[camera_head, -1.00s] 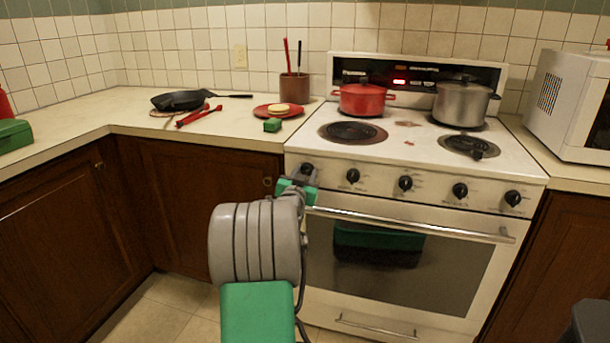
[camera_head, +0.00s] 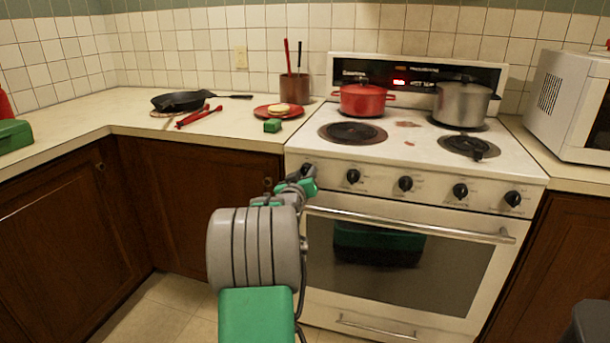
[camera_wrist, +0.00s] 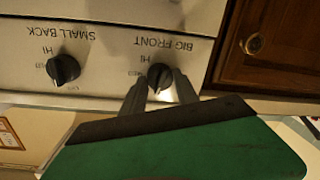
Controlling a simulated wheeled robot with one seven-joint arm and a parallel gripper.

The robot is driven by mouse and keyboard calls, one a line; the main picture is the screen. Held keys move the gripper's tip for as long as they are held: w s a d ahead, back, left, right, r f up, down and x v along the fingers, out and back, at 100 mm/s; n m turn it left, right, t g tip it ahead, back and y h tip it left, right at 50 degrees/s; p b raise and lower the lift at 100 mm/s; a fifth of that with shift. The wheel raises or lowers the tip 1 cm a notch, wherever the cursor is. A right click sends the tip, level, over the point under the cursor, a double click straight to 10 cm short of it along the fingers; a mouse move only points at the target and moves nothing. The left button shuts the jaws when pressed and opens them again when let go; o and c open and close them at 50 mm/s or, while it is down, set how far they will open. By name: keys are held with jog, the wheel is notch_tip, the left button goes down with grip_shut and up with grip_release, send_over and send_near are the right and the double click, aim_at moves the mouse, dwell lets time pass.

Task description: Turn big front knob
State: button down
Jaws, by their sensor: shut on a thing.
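The big front knob (camera_wrist: 159,76) is a round black knob on the stove's white front panel. It sits under the label "BIG FRONT", which appears upside down in the wrist view. My gripper (camera_wrist: 161,88) has its two dark fingers on either side of this knob and is shut on it. In the head view my gripper (camera_head: 306,177) is at the leftmost end of the row of knobs, and the knob shows only in part behind it. The stove (camera_head: 400,155) is white, with several black knobs along its front.
The neighbouring knob (camera_wrist: 63,69), labelled "SMALL BACK", is close by. The oven handle (camera_head: 420,225) runs just below the panel. A red pot (camera_head: 362,100) and a steel pot (camera_head: 461,104) stand on the rear burners. The dark cabinet (camera_head: 205,195) adjoins the stove's left side.

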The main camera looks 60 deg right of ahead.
jog(key=shift+r+n, duration=0.1)
jog(key=shift+n, duration=1.1)
jog(key=c, duration=0.9)
grip_release()
jog(key=p+v, duration=0.1)
jog(key=v, duration=0.6)
jog(key=shift+a, duration=0.4)
